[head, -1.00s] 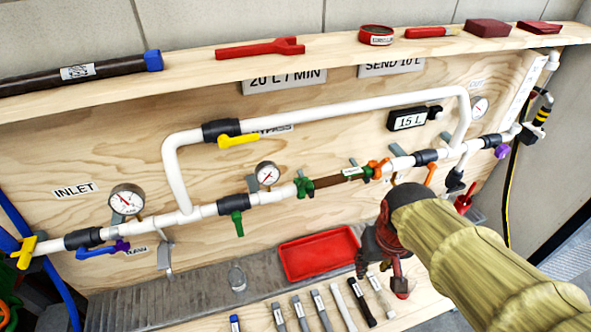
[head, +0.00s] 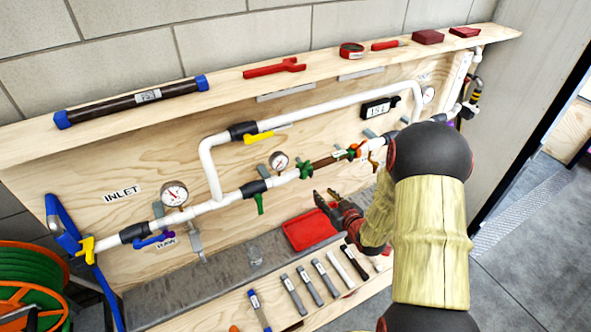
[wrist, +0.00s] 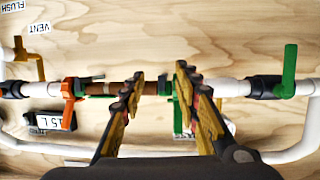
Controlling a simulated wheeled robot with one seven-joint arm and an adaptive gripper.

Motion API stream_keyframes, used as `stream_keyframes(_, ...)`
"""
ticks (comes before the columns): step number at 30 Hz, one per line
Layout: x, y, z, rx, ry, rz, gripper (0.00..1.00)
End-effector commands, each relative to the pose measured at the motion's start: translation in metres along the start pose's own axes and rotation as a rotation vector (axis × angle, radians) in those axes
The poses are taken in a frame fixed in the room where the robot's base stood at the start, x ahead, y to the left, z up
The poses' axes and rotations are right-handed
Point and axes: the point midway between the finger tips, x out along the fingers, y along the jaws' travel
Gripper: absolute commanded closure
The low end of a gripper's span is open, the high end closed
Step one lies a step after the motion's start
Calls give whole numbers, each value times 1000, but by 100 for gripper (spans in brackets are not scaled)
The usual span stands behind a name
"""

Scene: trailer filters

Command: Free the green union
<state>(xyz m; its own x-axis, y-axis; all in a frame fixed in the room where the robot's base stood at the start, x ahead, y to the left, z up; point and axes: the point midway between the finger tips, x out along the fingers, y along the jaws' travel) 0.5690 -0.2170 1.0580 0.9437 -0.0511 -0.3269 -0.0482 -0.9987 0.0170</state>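The green union (head: 306,170) sits on the white pipe at the left end of a brown filter tube (head: 328,161). In the wrist view the green union (wrist: 165,86) shows between my fingers, partly hidden by the right finger. An orange union (head: 354,151) is at the tube's other end, and it shows left of my fingers in the wrist view (wrist: 70,90). My gripper (head: 326,196) is open and empty, in front of and below the pipe. In the wrist view its fingertips (wrist: 160,72) are spread apart. Contact with the union cannot be told.
A red tray (head: 312,230) stands below the pipe, near my gripper. A green-handled valve (head: 259,203) and a gauge (head: 278,161) are left of the union. A white bypass pipe (head: 330,107) runs above. Several tools lie along the front ledge.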

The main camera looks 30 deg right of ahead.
Motion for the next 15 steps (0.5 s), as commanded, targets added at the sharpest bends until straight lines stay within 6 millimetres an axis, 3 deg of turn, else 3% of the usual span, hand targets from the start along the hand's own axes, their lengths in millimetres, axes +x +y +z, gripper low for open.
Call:
stream_keyframes(3, -1, -10, -52, -12, 182, -49, 68)
stream_keyframes(6, -7, -17, -77, -8, 277, -76, 68)
stream_keyframes(11, -9, -20, -93, 0, 335, -86, 68)
stream_keyframes(15, 5, -21, -99, 1, 337, -87, 68)
